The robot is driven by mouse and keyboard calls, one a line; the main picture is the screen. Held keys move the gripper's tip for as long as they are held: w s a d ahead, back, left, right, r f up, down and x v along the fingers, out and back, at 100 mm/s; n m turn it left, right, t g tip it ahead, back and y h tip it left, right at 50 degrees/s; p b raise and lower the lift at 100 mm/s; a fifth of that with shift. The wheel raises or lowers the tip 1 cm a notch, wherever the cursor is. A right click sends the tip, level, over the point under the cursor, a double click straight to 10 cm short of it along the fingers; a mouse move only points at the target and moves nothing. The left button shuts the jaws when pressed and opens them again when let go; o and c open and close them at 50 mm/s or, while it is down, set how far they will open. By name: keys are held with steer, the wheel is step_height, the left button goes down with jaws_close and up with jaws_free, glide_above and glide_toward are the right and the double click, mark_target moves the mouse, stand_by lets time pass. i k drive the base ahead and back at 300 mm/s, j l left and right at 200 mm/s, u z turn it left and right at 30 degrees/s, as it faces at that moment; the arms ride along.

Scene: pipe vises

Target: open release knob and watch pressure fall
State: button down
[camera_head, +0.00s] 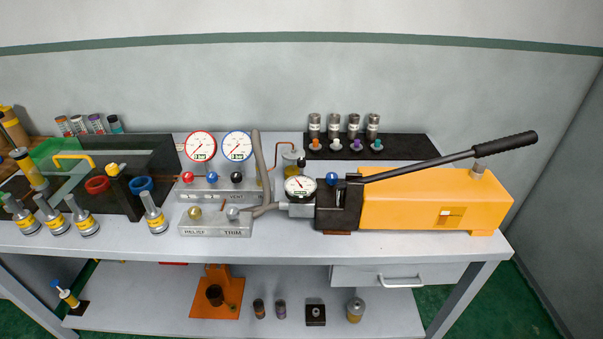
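An orange hand pump (410,203) with a long black-gripped lever (505,144) stands on the bench at the right. A white dial gauge (300,187) sits at its left end; its needle reading is too small to tell. A blue knob (332,178) is on top of the pump's black block, beside the gauge. Left of it, a low grey block has a gold knob (195,212) and a silver knob (233,213), with small lettering on its front. I cannot tell which knob is the release knob, or whether any is turned. My gripper is not in view.
Two dial gauges, red-rimmed (200,146) and blue-rimmed (237,146), stand on a block with red, blue and black knobs. Several silver cylinders stand at the left. A black rack (410,147) is behind the pump. The bench's front strip (270,247) is clear.

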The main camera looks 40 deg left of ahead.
mark_target(330, 178)
steer(key=u, duration=1.25)
